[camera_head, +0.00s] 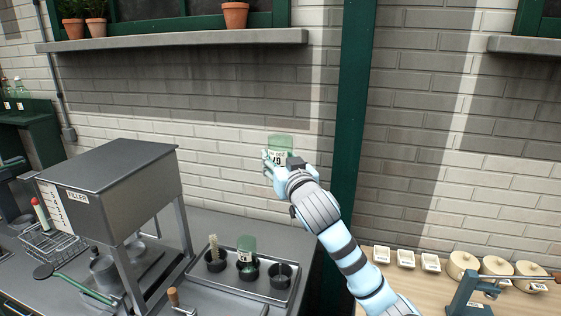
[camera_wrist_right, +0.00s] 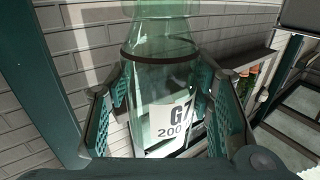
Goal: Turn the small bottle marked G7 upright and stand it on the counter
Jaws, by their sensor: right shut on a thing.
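The small bottle marked G7 (camera_head: 281,142) is clear green glass with a white label. In the head view it is in the air above the counter (camera_head: 221,228), in front of the brick wall, with its wide end up and its label upside down. My right gripper (camera_head: 276,160) is shut on it and hides its lower part. In the right wrist view the bottle (camera_wrist_right: 158,75) stands between the fingers of the right gripper (camera_wrist_right: 160,105), with "G7" and "200" readable on the label. My left gripper is not in view.
A green post (camera_head: 353,120) rises just right of my gripper. Counter behind the tray looks clear.

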